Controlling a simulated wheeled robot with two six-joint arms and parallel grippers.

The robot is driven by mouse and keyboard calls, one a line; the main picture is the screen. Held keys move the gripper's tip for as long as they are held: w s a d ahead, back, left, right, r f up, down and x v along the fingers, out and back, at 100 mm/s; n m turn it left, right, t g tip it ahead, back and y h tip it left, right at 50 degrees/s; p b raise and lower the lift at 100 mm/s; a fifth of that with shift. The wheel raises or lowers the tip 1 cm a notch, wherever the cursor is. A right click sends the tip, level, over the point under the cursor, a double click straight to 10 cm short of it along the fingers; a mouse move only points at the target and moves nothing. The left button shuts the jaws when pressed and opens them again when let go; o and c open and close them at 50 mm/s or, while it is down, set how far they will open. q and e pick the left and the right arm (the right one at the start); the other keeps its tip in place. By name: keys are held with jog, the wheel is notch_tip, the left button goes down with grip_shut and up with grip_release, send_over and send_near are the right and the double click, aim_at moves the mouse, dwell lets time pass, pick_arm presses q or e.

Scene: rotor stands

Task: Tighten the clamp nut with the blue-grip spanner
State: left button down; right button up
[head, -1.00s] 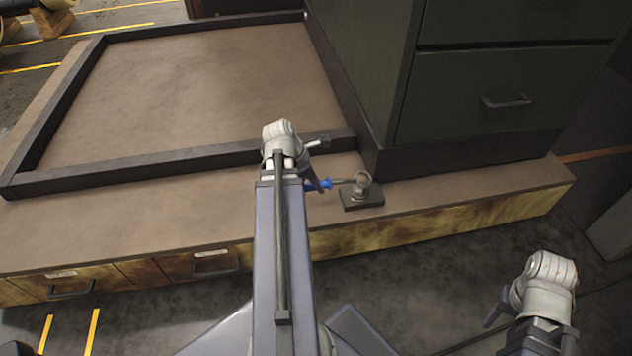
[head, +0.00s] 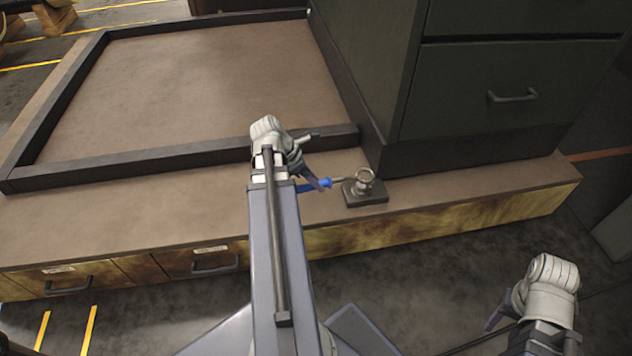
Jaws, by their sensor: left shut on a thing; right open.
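The blue-grip spanner (head: 318,186) lies roughly level, its blue grip at my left gripper and its grey shaft pointing right. My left gripper (head: 322,168) is shut on the blue grip; the wrist and arm hide part of it. The spanner's ring end (head: 364,174) is at the clamp nut (head: 363,188) on a dark clamp block (head: 372,197) on the bench ledge. Whether the ring is fully seated around the nut I cannot tell. My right gripper (head: 500,312) is open and empty, low at the right, away from the bench; its fingers are partly hidden.
The brown bench top (head: 120,215) has a dark raised frame (head: 180,162) behind my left gripper. A dark green drawer cabinet (head: 470,95) stands just behind the clamp block. Drawers with handles (head: 215,265) line the bench front. The ledge left of my arm is clear.

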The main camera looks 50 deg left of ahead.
pick_arm(q)
jog(key=shift+s+a+f+t+h+b, duration=0.25)
jog(key=shift+f+h+b, duration=0.3)
jog(key=shift+b, duration=0.35)
jog(key=shift+f+b, duration=0.65)
jog(key=shift+b, duration=0.05)
dwell(0.8)
jog(key=shift+f+b, duration=0.4)
jog(key=shift+f, duration=0.2)
dwell(0.4)
jog(key=shift+f+b, duration=0.7)
jog(key=shift+b, duration=0.25)
jog(key=shift+f, duration=0.1)
